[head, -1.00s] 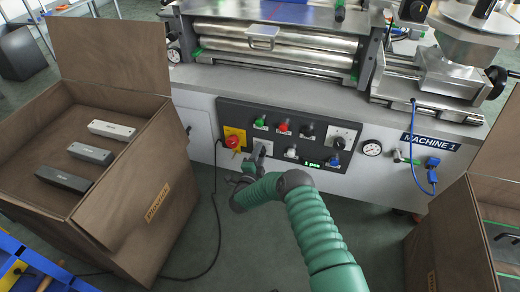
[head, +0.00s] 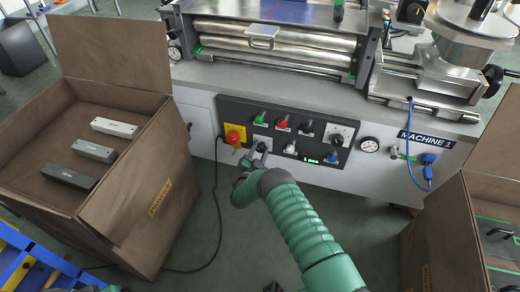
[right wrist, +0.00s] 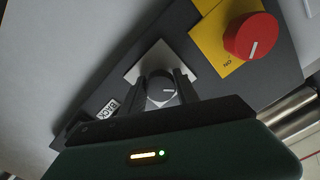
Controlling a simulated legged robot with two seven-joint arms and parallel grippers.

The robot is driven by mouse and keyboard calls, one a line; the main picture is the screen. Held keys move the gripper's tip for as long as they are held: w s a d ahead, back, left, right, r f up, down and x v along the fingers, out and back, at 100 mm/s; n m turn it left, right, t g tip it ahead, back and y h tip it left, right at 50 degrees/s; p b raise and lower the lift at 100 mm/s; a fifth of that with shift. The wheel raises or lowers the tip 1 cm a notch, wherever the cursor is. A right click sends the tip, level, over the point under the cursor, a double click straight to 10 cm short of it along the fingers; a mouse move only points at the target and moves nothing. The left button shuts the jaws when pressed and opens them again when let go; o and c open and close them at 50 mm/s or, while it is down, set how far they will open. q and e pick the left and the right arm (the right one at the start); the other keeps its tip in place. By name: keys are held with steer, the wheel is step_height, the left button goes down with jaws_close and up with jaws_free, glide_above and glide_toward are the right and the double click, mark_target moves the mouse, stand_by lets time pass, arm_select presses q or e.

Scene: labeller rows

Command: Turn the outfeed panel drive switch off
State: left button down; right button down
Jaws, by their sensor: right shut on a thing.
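The dark control panel (head: 290,138) is on the front of the machine. My right gripper (head: 261,150) reaches its lower left part. In the right wrist view my right gripper (right wrist: 162,88) is shut on a dark grey round knob (right wrist: 161,90) with a pale pointer line, on a square white plate (right wrist: 150,62). A red rotary knob (head: 232,137) on a yellow plate is just left of the gripper; it also shows in the right wrist view (right wrist: 252,38). A black knob (head: 337,140) on a white plate is at the panel's right. My left gripper is not recognisable in view.
Green (head: 259,118), red (head: 282,124) and black controls line the panel's top; white and blue (head: 331,158) ones sit lower. A brown crate (head: 100,225) with several bars stands left, another (head: 440,225) right. A black cable (head: 219,200) hangs left of my arm.

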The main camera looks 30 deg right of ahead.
steer(key=shift+a+f, duration=0.2)
steer(key=shift+f, duration=0.15)
steer(key=c, duration=1.1)
jaws_free()
steer(key=shift+o, duration=1)
steer(key=shift+d+r, duration=0.1)
steer(key=shift+r, duration=0.05)
steer(key=p+v, duration=0.1)
steer(key=v, duration=0.1)
steer(key=p+v, duration=0.1)
steer(key=v, duration=0.1)
steer(key=p+v, duration=0.1)
steer(key=shift+s+a+r+p, duration=0.25)
steer(key=shift+a+r+p, duration=0.1)
steer(key=p, duration=0.4)
glide_toward(259, 150)
steer(key=v, duration=0.6)
steer(key=shift+s+a+f, duration=0.1)
steer(key=shift+s+f, duration=0.15)
steer(key=shift+f, duration=0.15)
